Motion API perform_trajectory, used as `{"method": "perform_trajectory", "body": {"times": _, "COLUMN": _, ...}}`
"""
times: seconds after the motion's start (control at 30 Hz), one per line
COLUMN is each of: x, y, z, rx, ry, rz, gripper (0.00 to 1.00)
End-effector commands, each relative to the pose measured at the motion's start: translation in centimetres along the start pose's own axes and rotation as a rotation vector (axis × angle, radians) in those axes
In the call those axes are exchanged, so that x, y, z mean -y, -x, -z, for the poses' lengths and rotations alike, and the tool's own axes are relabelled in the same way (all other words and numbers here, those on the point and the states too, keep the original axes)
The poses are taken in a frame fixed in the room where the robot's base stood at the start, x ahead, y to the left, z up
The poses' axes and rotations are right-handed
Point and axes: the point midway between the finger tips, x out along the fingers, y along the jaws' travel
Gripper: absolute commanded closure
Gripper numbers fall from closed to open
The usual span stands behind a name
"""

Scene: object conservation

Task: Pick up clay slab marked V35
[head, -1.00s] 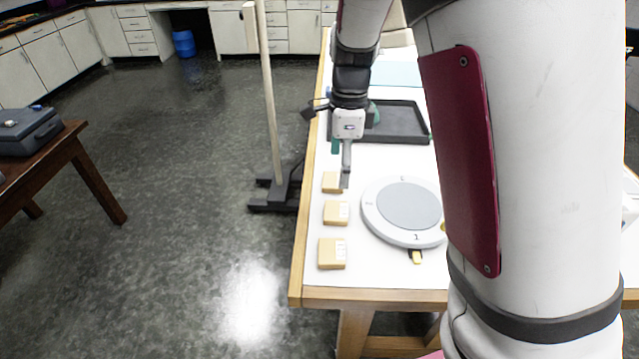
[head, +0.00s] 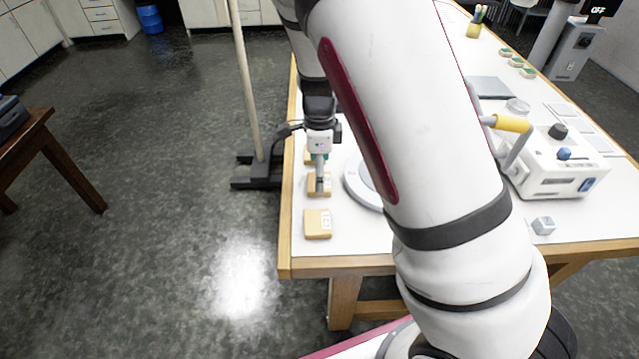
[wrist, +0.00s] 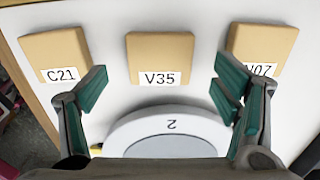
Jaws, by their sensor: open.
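The clay slab marked V35 (wrist: 160,52) is a tan square block with a white label, in the middle of a row of three in the wrist view. In the head view it is the middle slab (head: 313,190), partly covered by my gripper (head: 319,186). In the wrist view my gripper (wrist: 162,88) is open and empty, its green-padded fingers spread wider than the slab. Slab C21 (wrist: 54,50) lies left and slab V07 (wrist: 262,42) right, partly behind the right finger. My gripper seems to be above the slab; I cannot tell the exact height.
A white turntable (wrist: 120,133) with a grey disc lies close to the slabs. In the head view, my arm hides most of it. A pole stand (head: 262,172) stands on the floor left of the white-topped table (head: 350,240). A white device (head: 555,180) stands at the right.

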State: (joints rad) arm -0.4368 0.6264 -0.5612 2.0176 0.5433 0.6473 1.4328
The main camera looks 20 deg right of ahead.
Motion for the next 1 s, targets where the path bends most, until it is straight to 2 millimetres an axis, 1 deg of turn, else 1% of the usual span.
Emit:
{"method": "perform_trajectory", "body": {"times": 0.03, "x": -0.1, "y": -0.8, "z": 0.0, "rx": -0.002, "ry": -0.003, "rz": -0.003, "gripper": 0.18}}
{"method": "perform_trajectory", "body": {"times": 0.1, "x": -0.1, "y": -1.7, "z": 0.0, "rx": -0.001, "ry": -0.002, "rz": -0.003, "gripper": 0.18}}
{"method": "perform_trajectory", "body": {"times": 0.2, "x": 0.0, "y": -2.6, "z": 0.0, "rx": 0.0, "ry": -0.002, "rz": -0.001, "gripper": 0.18}}
{"method": "perform_trajectory", "body": {"times": 0.3, "x": 0.0, "y": -2.9, "z": -0.1, "rx": 0.0, "ry": -0.001, "rz": 0.0, "gripper": 0.18}}
{"method": "perform_trajectory", "body": {"times": 0.47, "x": 0.0, "y": -2.9, "z": -0.1, "rx": 0.001, "ry": -0.001, "rz": 0.0, "gripper": 0.18}}
{"method": "perform_trajectory", "body": {"times": 0.5, "x": 0.0, "y": -2.9, "z": -0.1, "rx": 0.001, "ry": -0.001, "rz": 0.0, "gripper": 0.23}}
{"method": "perform_trajectory", "body": {"times": 0.57, "x": 0.0, "y": -2.9, "z": -0.1, "rx": 0.001, "ry": -0.001, "rz": 0.0, "gripper": 0.36}}
{"method": "perform_trajectory", "body": {"times": 0.6, "x": 0.0, "y": -2.9, "z": -0.1, "rx": 0.001, "ry": -0.001, "rz": 0.0, "gripper": 0.46}}
{"method": "perform_trajectory", "body": {"times": 0.67, "x": 0.0, "y": -2.9, "z": -0.1, "rx": 0.001, "ry": -0.001, "rz": 0.0, "gripper": 0.59}}
{"method": "perform_trajectory", "body": {"times": 0.7, "x": 0.0, "y": -2.9, "z": -0.1, "rx": 0.001, "ry": -0.001, "rz": 0.0, "gripper": 0.68}}
{"method": "perform_trajectory", "body": {"times": 0.73, "x": 0.0, "y": -2.9, "z": -0.1, "rx": 0.001, "ry": -0.001, "rz": 0.0, "gripper": 0.73}}
{"method": "perform_trajectory", "body": {"times": 1.0, "x": 0.0, "y": -2.9, "z": -0.1, "rx": 0.001, "ry": -0.001, "rz": 0.0, "gripper": 0.74}}
